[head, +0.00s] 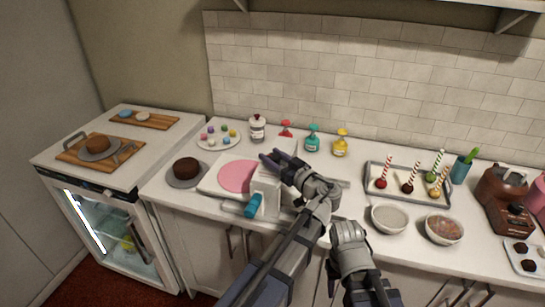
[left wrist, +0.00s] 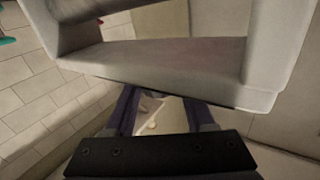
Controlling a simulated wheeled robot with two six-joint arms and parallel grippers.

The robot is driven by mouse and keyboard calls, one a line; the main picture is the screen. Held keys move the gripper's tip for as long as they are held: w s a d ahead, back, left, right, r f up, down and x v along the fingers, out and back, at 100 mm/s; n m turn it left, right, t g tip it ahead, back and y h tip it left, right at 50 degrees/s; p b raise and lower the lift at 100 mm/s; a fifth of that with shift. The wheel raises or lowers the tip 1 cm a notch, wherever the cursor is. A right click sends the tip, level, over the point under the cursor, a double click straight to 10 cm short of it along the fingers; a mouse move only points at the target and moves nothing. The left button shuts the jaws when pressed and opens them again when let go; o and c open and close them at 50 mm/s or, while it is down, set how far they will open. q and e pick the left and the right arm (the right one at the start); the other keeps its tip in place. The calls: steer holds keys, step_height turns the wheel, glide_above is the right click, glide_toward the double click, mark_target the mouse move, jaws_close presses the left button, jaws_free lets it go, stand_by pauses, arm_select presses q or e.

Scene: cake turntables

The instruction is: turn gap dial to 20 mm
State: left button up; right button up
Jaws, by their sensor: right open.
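The white machine (head: 264,183) with a teal handle (head: 253,205) stands on the counter beside a pink disc (head: 237,176) on a white board. No gap dial or scale can be made out. My left gripper (head: 269,157) is over the top of the machine in the head view. In the left wrist view its two fingers (left wrist: 163,112) are apart, with nothing clearly held between them. A large pale block (left wrist: 170,60) fills the upper part of that view, close by. My right wrist (head: 350,250) is at the counter's front edge; its fingertips are hidden.
A chocolate cake (head: 186,168) stands left of the pink disc. Coloured bottles (head: 313,138) stand behind the machine. A glass-door fridge (head: 117,236) stands at the left.

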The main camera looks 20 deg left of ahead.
arm_select(q)
jaws_close()
steer(key=shift+s, duration=0.15)
steer(key=m+t+h, duration=0.2)
steer(key=shift+s+a+t, duration=0.1)
steer(key=shift+t, duration=0.2)
steer(key=shift+m+t+h, duration=1.6)
steer(key=shift+m+h, duration=0.4)
steer(key=shift+h, duration=0.6)
steer(key=shift+w, duration=0.2)
steer(key=shift+o, duration=2.4)
jaws_free()
